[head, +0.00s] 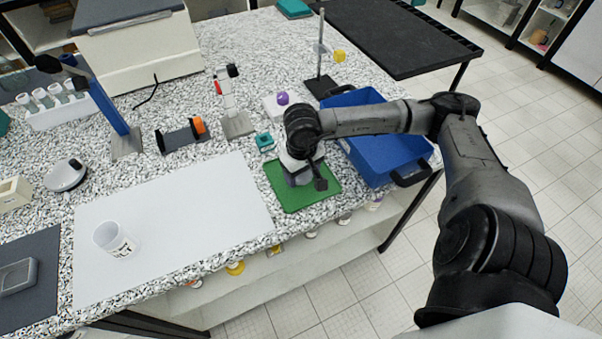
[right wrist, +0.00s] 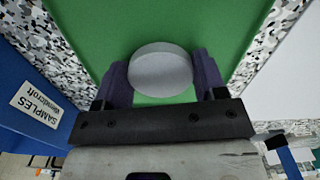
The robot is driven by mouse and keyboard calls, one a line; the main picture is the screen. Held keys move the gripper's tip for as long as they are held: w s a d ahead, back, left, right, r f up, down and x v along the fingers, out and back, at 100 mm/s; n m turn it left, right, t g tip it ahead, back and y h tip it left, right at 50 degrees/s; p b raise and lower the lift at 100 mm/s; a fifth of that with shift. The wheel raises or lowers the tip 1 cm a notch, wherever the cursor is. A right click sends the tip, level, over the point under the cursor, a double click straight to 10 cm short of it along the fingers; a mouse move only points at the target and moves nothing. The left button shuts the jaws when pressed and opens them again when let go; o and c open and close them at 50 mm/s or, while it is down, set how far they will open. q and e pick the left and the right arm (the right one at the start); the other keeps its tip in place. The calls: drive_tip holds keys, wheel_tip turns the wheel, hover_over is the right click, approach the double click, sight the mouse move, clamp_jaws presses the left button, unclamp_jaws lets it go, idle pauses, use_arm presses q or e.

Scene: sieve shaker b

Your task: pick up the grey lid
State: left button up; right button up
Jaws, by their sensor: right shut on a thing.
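The grey lid (right wrist: 160,70) is a round, flat disc between the two purple fingers of my right gripper (right wrist: 161,80) in the right wrist view. The fingers touch its sides, and the gripper is shut on it. Green mat (right wrist: 120,30) shows around the lid; I cannot tell whether the lid still touches it. In the head view my right gripper (head: 300,178) points down over the green mat (head: 325,192), and the arm hides the lid there. My left gripper is in neither view.
A blue bin (head: 372,150) stands just right of the mat. A white mat (head: 190,220) with a white cup (head: 114,240) lies to the left. A small teal object (head: 265,142) and a white box with a purple knob (head: 282,99) stand behind the gripper.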

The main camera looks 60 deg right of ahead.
drive_tip(key=shift+c, duration=0.8)
drive_tip(key=shift+r, duration=0.2)
wheel_tip(320, 180, up, 4)
drive_tip(key=shift+f+p, duration=0.2)
drive_tip(key=shift+p, duration=0.2)
drive_tip(key=s, duration=0.1)
drive_tip(key=s+r, duration=0.2)
drive_tip(key=shift+s+d+r, duration=0.15)
drive_tip(key=shift+s+d, duration=0.2)
drive_tip(key=shift+d, duration=0.05)
drive_tip(key=s+d+r+p, duration=0.1)
drive_tip(key=s+r+p, duration=0.1)
drive_tip(key=s+r, duration=0.2)
drive_tip(key=s, duration=0.3)
drive_tip(key=shift+s+r, duration=0.4)
